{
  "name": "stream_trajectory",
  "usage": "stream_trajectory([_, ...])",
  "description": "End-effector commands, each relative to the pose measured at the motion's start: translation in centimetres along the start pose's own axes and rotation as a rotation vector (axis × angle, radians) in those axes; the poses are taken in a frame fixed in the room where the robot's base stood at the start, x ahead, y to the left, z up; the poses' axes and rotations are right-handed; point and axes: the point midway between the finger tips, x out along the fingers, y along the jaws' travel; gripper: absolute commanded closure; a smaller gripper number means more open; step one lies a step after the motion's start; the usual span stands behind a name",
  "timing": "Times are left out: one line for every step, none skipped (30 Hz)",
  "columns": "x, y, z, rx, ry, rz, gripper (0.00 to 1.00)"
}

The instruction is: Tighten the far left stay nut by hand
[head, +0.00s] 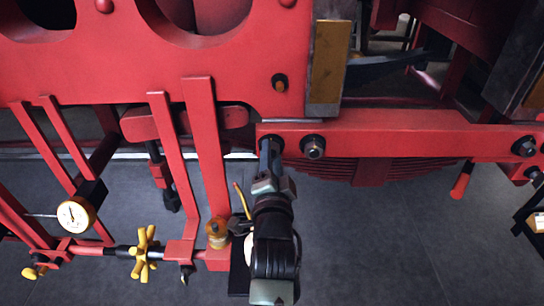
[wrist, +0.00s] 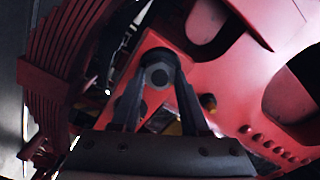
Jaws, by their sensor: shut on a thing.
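My gripper (head: 270,146) reaches up to the left end of the red stay bar (head: 420,138). In the wrist view, its two dark fingers stand on either side of a dark hex nut (wrist: 159,76) and are shut on it. In the head view that nut is hidden behind the fingers. Another dark nut (head: 313,147) sits just to the right on the same bar, clear of the fingers. A further nut (head: 525,146) is at the bar's right end.
Red upright bars (head: 205,150) stand close left of my arm, with a brass fitting (head: 217,233) beside it. A gauge (head: 76,215) and a yellow handwheel (head: 145,253) are at lower left. A leaf spring (head: 370,170) hangs behind the bar. Grey floor (head: 400,250) is open at lower right.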

Motion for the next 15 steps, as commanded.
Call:
stream_trajectory([-0.04, 0.22, 0.15, 0.004, -0.004, 0.004, 1.0])
stream_trajectory([-0.04, 0.23, 0.15, 0.004, -0.004, 0.004, 1.0])
stream_trajectory([-0.04, 0.23, 0.15, 0.004, -0.004, 0.004, 0.5])
stream_trajectory([-0.04, 0.23, 0.14, 0.003, -0.004, 0.004, 0.45])
stream_trajectory([-0.03, 0.22, 0.14, 0.003, -0.003, 0.004, 0.39])
stream_trajectory([-0.03, 0.2, 0.12, 0.002, -0.003, 0.004, 0.32])
stream_trajectory([-0.03, 0.18, 0.11, 0.002, -0.003, 0.003, 0.27])
stream_trajectory([-0.03, 0.17, 0.1, 0.002, -0.002, 0.003, 0.25])
stream_trajectory([-0.02, 0.14, 0.08, 0.001, -0.002, 0.003, 0.25])
stream_trajectory([-0.02, 0.13, 0.07, 0.001, -0.002, 0.002, 0.25])
stream_trajectory([-0.02, 0.11, 0.06, 0.001, -0.001, 0.002, 0.25])
stream_trajectory([-0.01, 0.1, 0.05, 0.0, -0.001, 0.002, 0.25])
stream_trajectory([-0.01, 0.09, 0.04, 0.0, -0.001, 0.002, 0.25])
stream_trajectory([-0.01, 0.08, 0.04, 0.0, -0.001, 0.001, 0.25])
stream_trajectory([-0.02, 0.07, 0.03, 0.0, -0.001, 0.001, 0.25])
